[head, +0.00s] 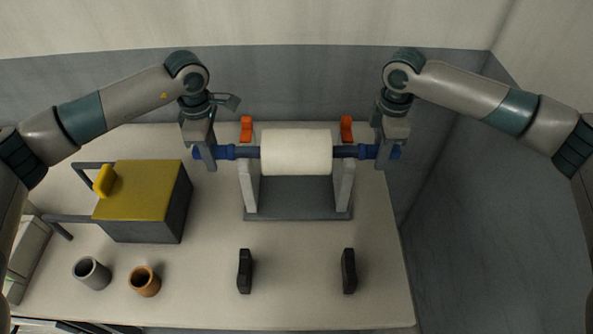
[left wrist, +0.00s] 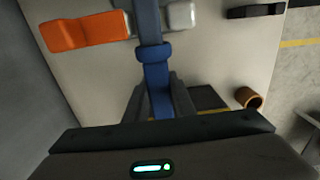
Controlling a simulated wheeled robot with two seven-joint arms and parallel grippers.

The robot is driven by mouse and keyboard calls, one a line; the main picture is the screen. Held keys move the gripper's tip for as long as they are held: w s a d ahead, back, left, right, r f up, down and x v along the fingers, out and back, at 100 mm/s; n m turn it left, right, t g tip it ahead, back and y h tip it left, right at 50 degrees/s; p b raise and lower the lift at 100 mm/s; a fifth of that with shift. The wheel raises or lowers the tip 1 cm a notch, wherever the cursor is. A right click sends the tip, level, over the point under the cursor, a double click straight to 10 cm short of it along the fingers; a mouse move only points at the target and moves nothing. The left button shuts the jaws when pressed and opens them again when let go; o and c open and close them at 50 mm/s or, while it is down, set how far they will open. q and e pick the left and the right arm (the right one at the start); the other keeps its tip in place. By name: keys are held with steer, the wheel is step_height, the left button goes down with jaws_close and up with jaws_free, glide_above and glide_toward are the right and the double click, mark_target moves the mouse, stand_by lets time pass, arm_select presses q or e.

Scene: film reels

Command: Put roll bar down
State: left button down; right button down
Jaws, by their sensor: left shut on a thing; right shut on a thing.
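The roll bar (head: 232,152) is blue and carries a white film roll (head: 296,152) at its middle. It lies level across the two light uprights of a grey stand (head: 298,198); I cannot tell whether it rests on them or is just above. My left gripper (head: 208,155) is shut on the bar's left end, and my right gripper (head: 386,153) is shut on its right end. In the left wrist view the blue bar (left wrist: 157,75) runs up from between the dark fingers (left wrist: 160,110), with an orange piece (left wrist: 82,32) beside it.
Orange pieces (head: 246,128) (head: 346,128) stand behind the uprights. Two black blocks (head: 244,271) (head: 348,271) stand in front of the stand. A yellow-topped box (head: 145,190), a grey cup (head: 92,273) and an orange-brown cup (head: 145,281) are at left. The table's (head: 300,295) front middle is clear.

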arm_select(q)
steer(key=shift+f+b, duration=0.3)
steer(key=shift+f, duration=0.1)
arm_select(e)
steer(key=shift+f, duration=0.4)
arm_select(q)
steer(key=c, duration=1.5)
jaws_free()
arm_select(e)
steer(key=c, duration=1.5)
jaws_free()
arm_select(q)
steer(key=shift+s, duration=0.1)
arm_select(e)
steer(key=shift+s, duration=0.1)
arm_select(q)
step_height(320, 180, up, 12)
arm_select(e)
step_height(320, 180, up, 12)
steer(key=shift+f, duration=0.1)
